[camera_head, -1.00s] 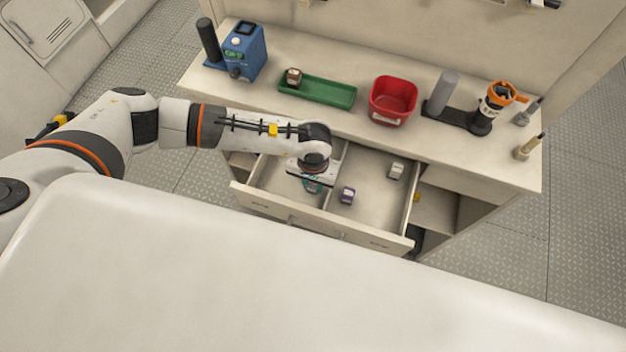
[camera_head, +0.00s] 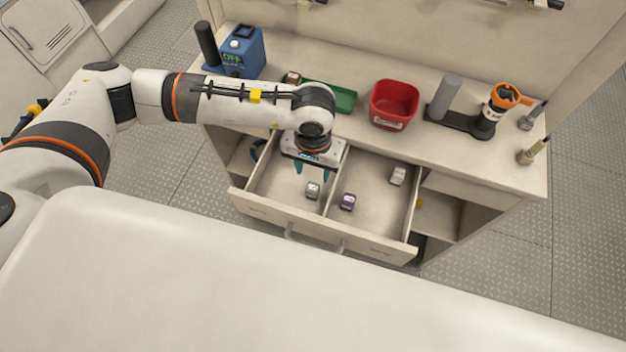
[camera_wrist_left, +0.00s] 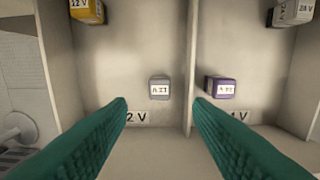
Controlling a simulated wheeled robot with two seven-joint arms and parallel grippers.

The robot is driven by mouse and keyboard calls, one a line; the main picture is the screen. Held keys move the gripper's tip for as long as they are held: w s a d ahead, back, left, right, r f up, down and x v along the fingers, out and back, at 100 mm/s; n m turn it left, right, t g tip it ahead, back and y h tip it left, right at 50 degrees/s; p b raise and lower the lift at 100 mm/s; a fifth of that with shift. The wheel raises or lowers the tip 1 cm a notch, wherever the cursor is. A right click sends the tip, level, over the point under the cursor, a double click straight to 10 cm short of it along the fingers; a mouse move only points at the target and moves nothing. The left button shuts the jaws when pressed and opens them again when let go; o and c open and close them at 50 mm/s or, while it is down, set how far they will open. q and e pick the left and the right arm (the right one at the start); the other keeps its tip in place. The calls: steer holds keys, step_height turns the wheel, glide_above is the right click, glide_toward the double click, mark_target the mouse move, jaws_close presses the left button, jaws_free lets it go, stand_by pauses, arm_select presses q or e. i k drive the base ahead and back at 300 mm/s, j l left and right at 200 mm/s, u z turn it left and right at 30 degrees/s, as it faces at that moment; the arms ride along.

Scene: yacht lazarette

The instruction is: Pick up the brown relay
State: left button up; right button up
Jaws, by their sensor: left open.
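The brown relay (camera_head: 292,78) sits at the left end of the green tray (camera_head: 343,99) on the bench top; my left arm partly covers the tray. My left gripper (camera_head: 312,173) points down over the open drawer (camera_head: 376,218), its teal fingers apart and empty. It is in front of the brown relay and away from it. In the left wrist view the open fingers (camera_wrist_left: 160,104) frame a grey relay (camera_wrist_left: 160,88) lying in the drawer's left compartment. The brown relay is not in that view. My right gripper is not in view.
A purple relay (camera_head: 348,202) and a pale relay (camera_head: 398,176) lie in the right compartment. A yellow relay (camera_wrist_left: 87,11) lies at the left compartment's back. A red bin (camera_head: 393,103), blue device (camera_head: 243,52) and grey cylinder on a black base (camera_head: 445,98) stand on the bench.

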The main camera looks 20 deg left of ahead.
mark_target(292, 78)
steer(key=u, duration=0.65)
